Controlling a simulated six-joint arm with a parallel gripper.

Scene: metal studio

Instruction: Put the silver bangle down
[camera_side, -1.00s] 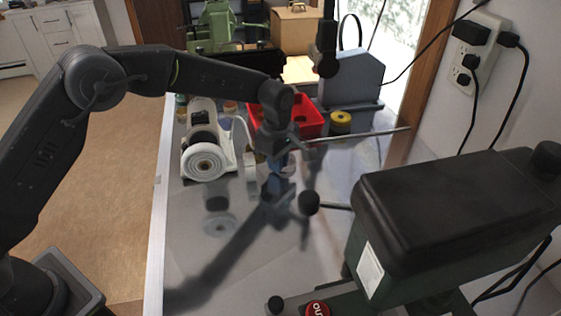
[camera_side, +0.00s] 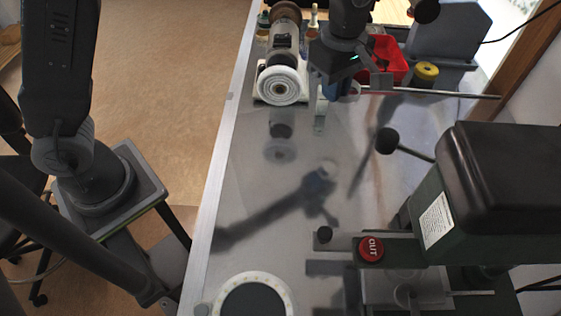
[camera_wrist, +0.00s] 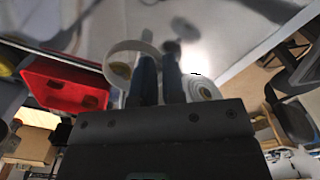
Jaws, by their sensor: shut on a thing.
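The silver bangle (camera_wrist: 118,50) is a thin pale band in the wrist view, beside the fingers of my gripper (camera_wrist: 160,62). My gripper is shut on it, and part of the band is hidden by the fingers. In the side view the bangle (camera_side: 320,110) shows edge-on as a narrow pale strip. There it is to the left of and below my gripper (camera_side: 342,88), just right of the white wheel. I cannot tell how far the bangle is above the grey metal table (camera_side: 265,200).
A machine with a white wheel (camera_side: 283,86) stands left of my gripper. A red bin (camera_side: 390,58), a yellow spool (camera_side: 426,72) and a thin rod (camera_side: 450,94) are to the right. A dark green machine (camera_side: 480,185) fills the right front. The table's middle is open.

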